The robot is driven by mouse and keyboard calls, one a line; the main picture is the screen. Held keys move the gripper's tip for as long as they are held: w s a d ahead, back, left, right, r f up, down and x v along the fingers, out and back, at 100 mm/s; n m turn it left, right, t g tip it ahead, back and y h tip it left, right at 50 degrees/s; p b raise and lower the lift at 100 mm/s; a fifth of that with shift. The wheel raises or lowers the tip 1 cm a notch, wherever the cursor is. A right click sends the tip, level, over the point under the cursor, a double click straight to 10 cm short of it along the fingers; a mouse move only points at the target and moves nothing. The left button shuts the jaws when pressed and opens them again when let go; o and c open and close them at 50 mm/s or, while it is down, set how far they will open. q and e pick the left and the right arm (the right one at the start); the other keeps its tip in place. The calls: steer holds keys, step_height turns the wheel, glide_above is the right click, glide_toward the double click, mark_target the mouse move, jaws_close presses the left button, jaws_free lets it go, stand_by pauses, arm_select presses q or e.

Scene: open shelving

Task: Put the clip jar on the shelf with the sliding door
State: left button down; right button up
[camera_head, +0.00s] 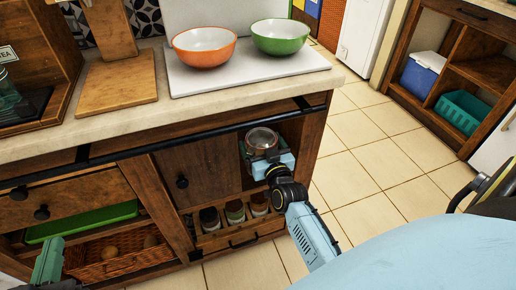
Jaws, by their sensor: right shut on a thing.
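The clip jar (262,139), clear glass with a round lid, is at the open shelf bay to the right of the wooden sliding door (208,165). My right gripper (268,158) is shut on it, and the fingers hide its lower part. I cannot tell whether the jar touches the shelf board. The door hangs from a black rail (225,126) and has a round black knob. It stands to the left, leaving the bay open. My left gripper (48,262) is at the lower left edge, partly cut off, away from the jar; its opening is not clear.
Below the bay, several dark-lidded jars (234,211) stand in a row. An orange bowl (205,54) and a green bowl (280,42) sit on the white board above. A wicker basket (115,265) and green tray (82,222) fill the left bay. The tiled floor at right is clear.

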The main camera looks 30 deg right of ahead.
steer(key=b+x, duration=0.1)
steer(key=x, duration=0.1)
steer(key=shift+w+d+r, duration=0.1)
steer(key=shift+w+r, duration=0.05)
steer(key=shift+w, duration=0.55)
steer(key=shift+f+b, duration=0.8)
steer(key=shift+f, duration=0.15)
arm_select(q)
steer(key=s+r+t+h+b, duration=0.1)
steer(key=s+r+t+h, duration=0.1)
steer(key=r+t, duration=0.6)
steer(key=shift+s+d+r+t+h, duration=0.35)
steer(key=shift+s+r, duration=0.3)
steer(key=shift+r, duration=0.35)
arm_select(e)
steer(key=shift+f, duration=0.75)
arm_select(q)
steer(key=shift+a, duration=0.1)
arm_select(e)
steer(key=o, duration=1.3)
steer(key=shift+f, duration=0.3)
arm_select(q)
steer(key=shift+s, duration=0.1)
arm_select(e)
steer(key=shift+r, duration=0.1)
